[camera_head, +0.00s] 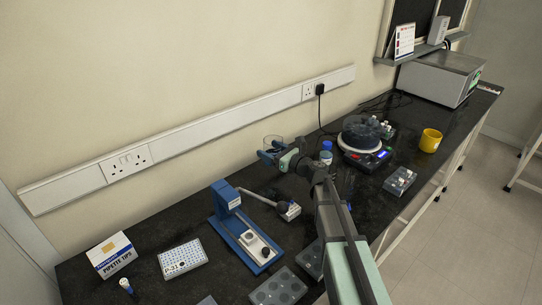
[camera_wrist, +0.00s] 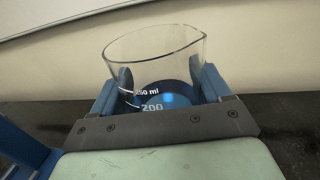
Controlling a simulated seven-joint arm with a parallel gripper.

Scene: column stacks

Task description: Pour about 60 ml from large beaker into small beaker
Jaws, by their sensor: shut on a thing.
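The large beaker (camera_wrist: 152,50) is clear glass with white marks, including 200 and 250 ml. It stands between the blue fingers of my gripper (camera_wrist: 160,84), which is shut on it. Dark blue shows in its lower part; I cannot tell how much is liquid and how much is finger seen through glass. In the head view, my gripper (camera_head: 272,150) holds the beaker (camera_head: 273,140) near the back wall, close to upright, left of the balance. I cannot pick out the small beaker with certainty; a dark glass vessel (camera_head: 358,133) stands on the balance (camera_head: 364,156).
A blue-capped bottle (camera_head: 326,153) stands between my gripper and the balance. A blue stand (camera_head: 240,232) is at the left front. A yellow cup (camera_head: 430,140) and a small rack (camera_head: 399,181) are to the right. A pipette tip box (camera_head: 112,255) is far left.

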